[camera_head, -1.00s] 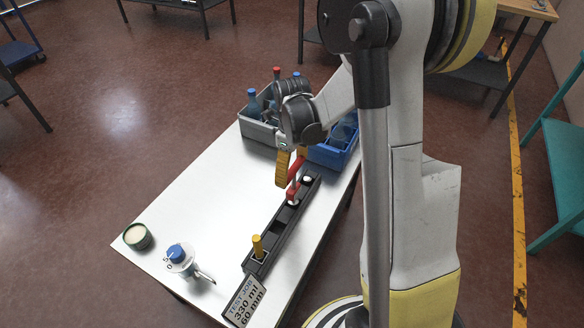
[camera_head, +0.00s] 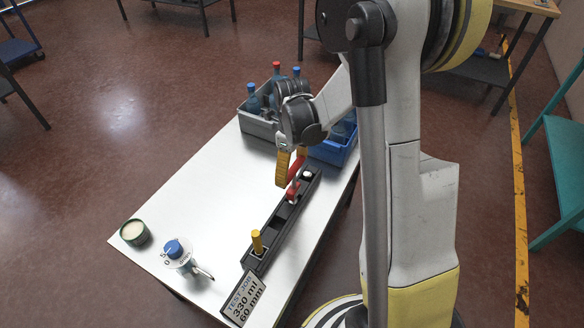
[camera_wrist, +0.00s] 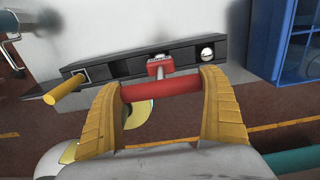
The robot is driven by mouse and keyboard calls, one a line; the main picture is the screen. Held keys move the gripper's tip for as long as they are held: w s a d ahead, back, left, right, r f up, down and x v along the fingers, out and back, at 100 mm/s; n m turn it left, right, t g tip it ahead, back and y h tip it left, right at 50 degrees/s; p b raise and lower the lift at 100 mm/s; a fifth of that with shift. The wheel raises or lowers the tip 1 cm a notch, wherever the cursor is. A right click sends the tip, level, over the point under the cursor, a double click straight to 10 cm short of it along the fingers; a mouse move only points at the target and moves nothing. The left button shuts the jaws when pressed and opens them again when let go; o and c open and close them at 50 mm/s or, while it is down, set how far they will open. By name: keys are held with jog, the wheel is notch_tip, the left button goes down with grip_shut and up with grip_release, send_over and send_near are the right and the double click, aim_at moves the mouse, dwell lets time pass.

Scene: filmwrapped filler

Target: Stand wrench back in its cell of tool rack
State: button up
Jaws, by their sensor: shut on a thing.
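My gripper (camera_head: 292,166) is shut on the red handle of the wrench (camera_wrist: 160,89), which lies across between the yellow fingers in the wrist view. The black tool rack (camera_head: 281,226) stands on the white table below it. A red block with a pale metal part (camera_wrist: 160,66) is at a middle cell of the rack; I cannot tell if it belongs to the wrench or how deep it sits. A yellow-handled tool (camera_head: 257,242) stands in the near end cell. A round pale knob (camera_head: 308,174) is at the far end.
A grey crate of bottles (camera_head: 257,131) and a blue crate (camera_head: 327,153) stand behind the rack. A blue-topped dispenser (camera_head: 178,252), a green tin (camera_head: 134,232) and a test job sign (camera_head: 242,299) are at the near end. The table's left middle is clear.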

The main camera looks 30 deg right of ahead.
jog(key=o, duration=1.1)
notch_tip(320, 180, up, 12)
